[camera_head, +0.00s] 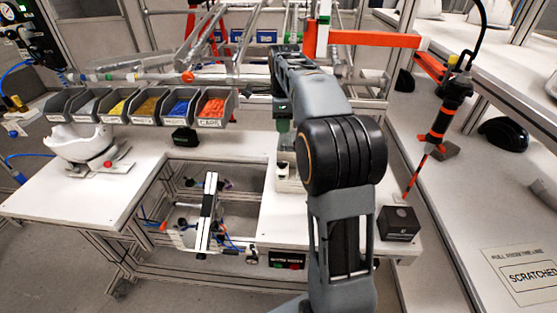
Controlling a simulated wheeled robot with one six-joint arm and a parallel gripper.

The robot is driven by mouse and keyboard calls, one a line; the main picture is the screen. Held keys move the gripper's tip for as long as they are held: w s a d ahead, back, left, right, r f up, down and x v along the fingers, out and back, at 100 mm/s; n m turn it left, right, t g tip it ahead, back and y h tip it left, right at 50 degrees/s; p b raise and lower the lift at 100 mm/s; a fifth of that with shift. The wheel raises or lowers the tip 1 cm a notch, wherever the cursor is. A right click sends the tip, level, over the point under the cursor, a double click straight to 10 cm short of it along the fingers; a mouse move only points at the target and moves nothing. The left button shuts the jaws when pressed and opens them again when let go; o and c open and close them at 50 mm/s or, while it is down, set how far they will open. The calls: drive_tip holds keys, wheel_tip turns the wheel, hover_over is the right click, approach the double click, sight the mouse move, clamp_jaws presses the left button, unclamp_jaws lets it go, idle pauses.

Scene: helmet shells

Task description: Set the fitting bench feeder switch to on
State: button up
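The white fitting bench (70,190) fills the middle and left, with a rectangular cut-out in its front. A small black panel (287,260) with a light label and red and green parts is fixed on the bench's front side. Its label is too small to read, so I cannot tell whether it is the feeder switch or how it is set. My arm rises in front of the bench and bends away over it. The end of my arm is high over the back of the bench, well apart from the panel. My gripper's fingers cannot be made out.
Grey bins (150,105) of coloured parts line the back left. A white helmet shell (80,145) sits on a stand at left. A black cube (400,222) stands at the right corner, below a hanging orange-and-black tool (447,105). A clamp-like fixture (208,215) is in the cut-out.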

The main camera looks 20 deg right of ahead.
sight(282, 164)
wheel_tip(282, 164, down, 14)
drive_tip(key=shift+r+p, duration=0.15)
drive_tip(key=shift+p, duration=0.45)
drive_tip(key=shift+a, duration=0.1)
clamp_jaws()
